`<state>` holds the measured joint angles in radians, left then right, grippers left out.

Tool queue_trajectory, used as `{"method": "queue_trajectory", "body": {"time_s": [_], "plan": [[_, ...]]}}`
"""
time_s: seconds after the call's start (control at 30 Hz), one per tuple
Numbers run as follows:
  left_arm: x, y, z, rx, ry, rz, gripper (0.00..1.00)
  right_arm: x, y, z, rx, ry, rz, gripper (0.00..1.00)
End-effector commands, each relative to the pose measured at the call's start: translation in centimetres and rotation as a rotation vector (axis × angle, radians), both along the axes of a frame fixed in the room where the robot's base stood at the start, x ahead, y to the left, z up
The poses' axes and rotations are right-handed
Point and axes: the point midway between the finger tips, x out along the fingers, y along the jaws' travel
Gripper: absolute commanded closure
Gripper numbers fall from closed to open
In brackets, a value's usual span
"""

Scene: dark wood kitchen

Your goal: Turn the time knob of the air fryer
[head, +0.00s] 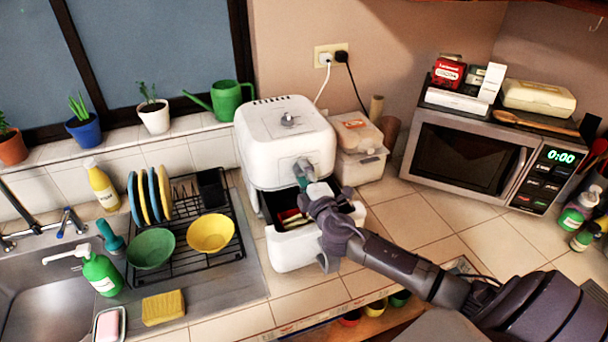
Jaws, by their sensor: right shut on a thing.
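The white air fryer (290,137) stands on the counter between the dish rack and the microwave. A silver knob (288,119) shows on its sloping top. Markings are too small to tell which knob is for time. The drawer (296,250) is pulled out below, with dark and coloured things inside. My right wrist covers part of it. My left gripper is not in view.
A dish rack (190,259) with bowls and plates stands to the left. White containers (362,164) are close on the right, then the microwave (462,150). A green watering can (227,100) stands on the ledge behind.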

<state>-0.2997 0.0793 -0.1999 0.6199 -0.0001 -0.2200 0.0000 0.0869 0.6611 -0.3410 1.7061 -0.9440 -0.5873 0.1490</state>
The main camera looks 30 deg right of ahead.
Motion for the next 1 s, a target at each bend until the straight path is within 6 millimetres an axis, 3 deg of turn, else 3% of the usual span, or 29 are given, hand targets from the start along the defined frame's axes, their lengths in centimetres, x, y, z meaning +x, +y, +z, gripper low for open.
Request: {"method": "queue_trajectory", "body": {"time_s": [0.43,0.47,0.6,1.0], "plan": [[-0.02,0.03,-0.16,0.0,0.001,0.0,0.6,-0.02,-0.02,-0.05,-0.083,0.021,-0.001,0.91],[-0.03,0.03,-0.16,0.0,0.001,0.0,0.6,-0.02,-0.02,-0.05,-0.083,0.021,-0.001,0.53],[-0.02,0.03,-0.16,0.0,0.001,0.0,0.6,-0.02,-0.02,-0.05,-0.083,0.021,-0.001,0.31],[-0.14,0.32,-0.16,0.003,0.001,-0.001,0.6,-0.7,0.17,-0.09,-0.083,0.021,0.001,0.31]]}}
